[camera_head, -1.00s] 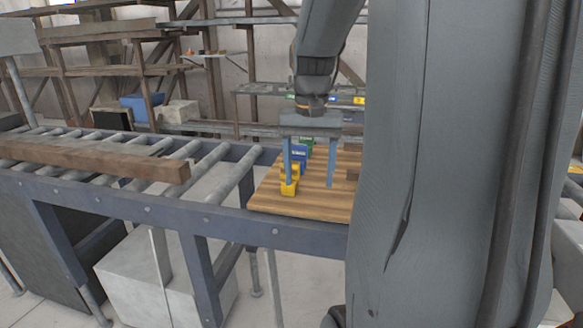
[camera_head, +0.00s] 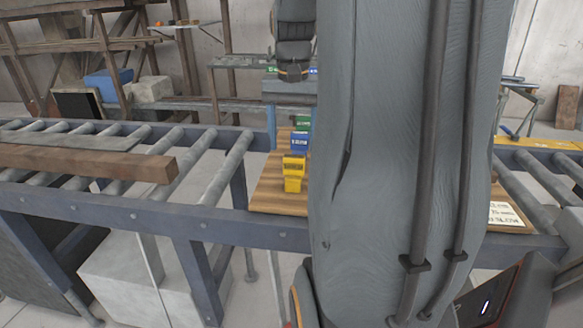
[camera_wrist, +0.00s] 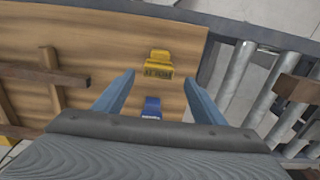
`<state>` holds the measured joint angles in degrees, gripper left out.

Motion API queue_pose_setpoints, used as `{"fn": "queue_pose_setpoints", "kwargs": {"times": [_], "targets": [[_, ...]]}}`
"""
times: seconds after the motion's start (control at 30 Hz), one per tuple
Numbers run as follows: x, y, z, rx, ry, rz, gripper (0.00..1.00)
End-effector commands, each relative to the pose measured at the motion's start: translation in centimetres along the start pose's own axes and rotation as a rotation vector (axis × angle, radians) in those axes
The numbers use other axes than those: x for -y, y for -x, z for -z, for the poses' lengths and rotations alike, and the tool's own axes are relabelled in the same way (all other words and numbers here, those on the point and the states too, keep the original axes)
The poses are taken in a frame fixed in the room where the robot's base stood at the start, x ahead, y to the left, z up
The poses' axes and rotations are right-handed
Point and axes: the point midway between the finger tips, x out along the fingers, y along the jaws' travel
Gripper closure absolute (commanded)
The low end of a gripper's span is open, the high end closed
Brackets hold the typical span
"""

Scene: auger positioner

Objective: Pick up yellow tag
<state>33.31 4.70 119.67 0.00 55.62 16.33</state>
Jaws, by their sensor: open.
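The yellow tag (camera_head: 293,174) stands on the wooden board (camera_head: 268,200), near its front left part. In the wrist view the yellow tag (camera_wrist: 158,65) lies ahead of my gripper, roughly between the lines of the two fingers. My gripper (camera_wrist: 160,85) is open, with its two blue fingers apart and nothing seen between their tips. In the head view one blue finger shows behind the tags, and my arm hides the rest. A blue tag (camera_head: 299,141) stands behind the yellow one; it also shows in the wrist view (camera_wrist: 152,106), closer to my gripper's body.
A green tag (camera_head: 303,122) stands behind the blue one. A roller conveyor (camera_head: 205,150) with a brown beam (camera_head: 90,163) on it lies left of the board. Brown wooden pieces (camera_wrist: 50,78) lie on the board in the wrist view. A white label (camera_head: 507,214) lies at the right.

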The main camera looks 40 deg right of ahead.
Motion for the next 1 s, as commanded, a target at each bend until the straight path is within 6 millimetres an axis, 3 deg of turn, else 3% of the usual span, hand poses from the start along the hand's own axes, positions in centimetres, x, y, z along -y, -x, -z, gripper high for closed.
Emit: {"fn": "queue_pose_setpoints", "kwargs": {"times": [0.3,0.63,0.9,1.0], "targets": [[-0.3,-4.1,-0.4,0.004,-0.001,-0.001,0.36],[-0.1,-4.9,-0.4,0.0,0.001,0.0,0.36],[-0.1,-4.9,-0.4,0.0,0.002,0.0,0.8],[-0.1,-4.8,-0.4,0.0,0.002,0.0,0.8]]}}
